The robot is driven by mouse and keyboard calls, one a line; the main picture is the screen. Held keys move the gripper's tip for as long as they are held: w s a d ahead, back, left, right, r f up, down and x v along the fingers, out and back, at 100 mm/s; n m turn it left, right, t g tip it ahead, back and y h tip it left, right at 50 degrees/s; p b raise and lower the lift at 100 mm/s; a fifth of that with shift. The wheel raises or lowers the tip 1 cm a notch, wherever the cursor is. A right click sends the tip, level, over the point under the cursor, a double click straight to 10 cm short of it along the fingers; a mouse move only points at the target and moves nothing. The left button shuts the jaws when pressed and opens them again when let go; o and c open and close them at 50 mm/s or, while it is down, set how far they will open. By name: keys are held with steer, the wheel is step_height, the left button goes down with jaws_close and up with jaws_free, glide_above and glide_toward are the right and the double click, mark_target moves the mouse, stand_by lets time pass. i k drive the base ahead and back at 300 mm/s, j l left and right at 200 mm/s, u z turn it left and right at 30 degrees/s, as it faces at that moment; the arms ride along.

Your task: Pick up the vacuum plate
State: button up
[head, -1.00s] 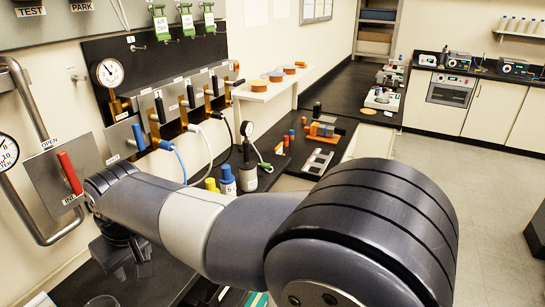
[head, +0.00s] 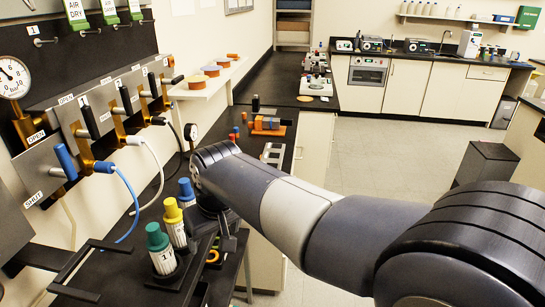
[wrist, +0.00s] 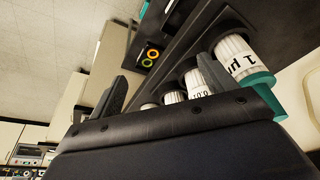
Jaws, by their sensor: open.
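I cannot tell for sure which thing is the vacuum plate. A pale grey plate with rectangular panels (head: 272,154) lies on the dark bench beyond my arm, partly hidden by it. My gripper (head: 226,240) hangs pointing down beside the bottles, partly in shadow. In the wrist view its two dark fingers (wrist: 160,85) are apart with nothing seen held between them. Bottles with green (head: 157,236), yellow (head: 174,212) and blue (head: 187,189) caps stand in a row just left of the gripper.
A wall panel with valve levers (head: 65,160) and a gauge (head: 12,76) lines the left. An orange block (head: 266,123) sits on the bench. A black frame (head: 75,262) juts out at the lower left. Open floor (head: 380,155) lies to the right.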

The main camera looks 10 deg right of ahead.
mark_target(272, 154)
steer(key=i+l+z, duration=0.1)
steer(key=i+l, duration=0.15)
steer(key=i, duration=0.4)
steer(key=i+l+z, duration=0.1)
steer(key=i, duration=0.55)
steer(key=i+l+z, duration=0.1)
steer(key=i, duration=0.55)
steer(key=l, duration=0.1)
